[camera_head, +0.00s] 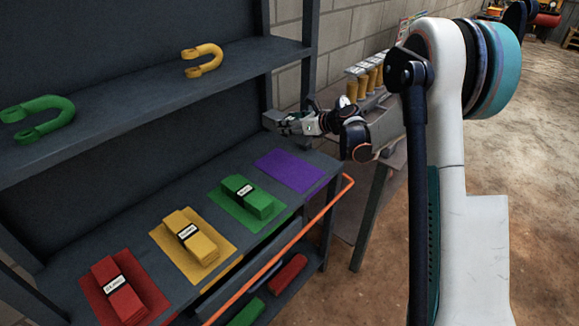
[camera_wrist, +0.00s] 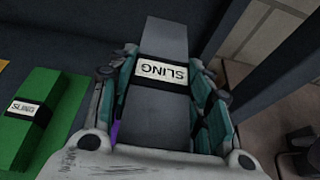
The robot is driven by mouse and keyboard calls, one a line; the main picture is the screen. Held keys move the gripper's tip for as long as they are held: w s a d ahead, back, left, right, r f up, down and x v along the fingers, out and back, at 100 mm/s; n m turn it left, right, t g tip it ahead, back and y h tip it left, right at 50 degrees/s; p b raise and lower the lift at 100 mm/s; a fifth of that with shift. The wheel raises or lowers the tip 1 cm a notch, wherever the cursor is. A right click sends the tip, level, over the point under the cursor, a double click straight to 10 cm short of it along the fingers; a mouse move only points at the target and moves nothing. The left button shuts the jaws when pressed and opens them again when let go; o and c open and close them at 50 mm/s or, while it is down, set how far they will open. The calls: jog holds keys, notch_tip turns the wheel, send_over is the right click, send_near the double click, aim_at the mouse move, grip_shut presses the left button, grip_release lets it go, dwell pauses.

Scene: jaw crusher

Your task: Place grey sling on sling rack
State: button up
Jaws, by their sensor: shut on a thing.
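The grey sling (camera_wrist: 162,60) is a folded block with a black band and a white "SLING" label. My gripper (camera_wrist: 165,90) is shut on it, with one finger along each side, in the wrist view. In the head view my gripper (camera_head: 290,122) is over the back right end of the sling rack's shelf (camera_head: 330,158), above and behind the purple mat (camera_head: 290,171). The purple mat is bare; a sliver of purple shows below the gripper in the wrist view (camera_wrist: 114,132).
Green (camera_head: 246,196), yellow (camera_head: 190,236) and red (camera_head: 118,288) slings lie on matching mats to the left. An upper shelf (camera_head: 130,97) holds green and yellow shackles. A rack post (camera_head: 294,80) stands close behind my gripper. An orange rail (camera_head: 280,250) runs along the front.

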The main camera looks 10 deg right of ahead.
notch_tip(320, 180, down, 16)
jog(key=b, duration=0.5)
jog(key=shift+f, duration=0.1)
jog(key=o, duration=1.4)
jog(key=shift+o, duration=0.2)
jog(key=shift+s+d, duration=0.15)
jog(key=p+v, duration=0.4)
jog(key=v, duration=0.7)
jog(key=shift+s+d+r, duration=0.2)
jog(key=shift+s, duration=0.1)
